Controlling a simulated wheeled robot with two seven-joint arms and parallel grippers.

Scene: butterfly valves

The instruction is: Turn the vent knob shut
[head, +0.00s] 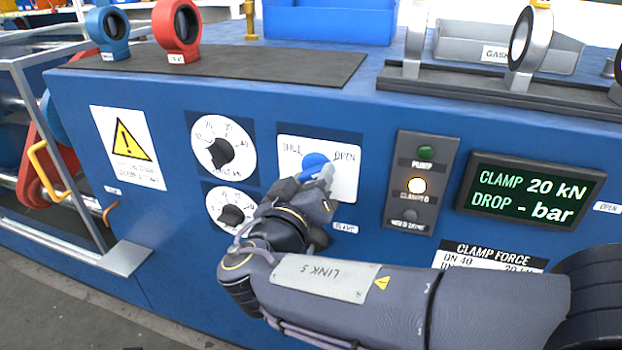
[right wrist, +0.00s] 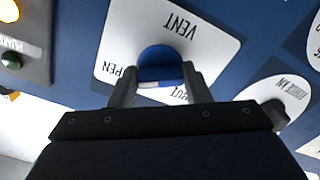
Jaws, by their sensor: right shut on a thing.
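The blue vent knob (head: 314,162) sits on a white plate (head: 346,180) on the front of the blue bench. The plate has a word at its upper left and "OPEN" at its upper right. My right gripper (head: 322,177) reaches up to the knob and covers its lower part. In the right wrist view, the knob (right wrist: 160,66) lies between the two fingers of my right gripper (right wrist: 160,84), which are shut on its sides. The wrist view shows the plate (right wrist: 205,40) upside down with "VENT" and "OPEN". My left gripper is not in view.
Two black dials (head: 220,150) on white plates are left of the knob. A lamp panel (head: 420,180) has its "CLAMPED" lamp lit. The display (head: 530,194) reads "CLAMP 20 kN" and "DROP - bar". Valve rings (head: 177,28) stand on the bench top.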

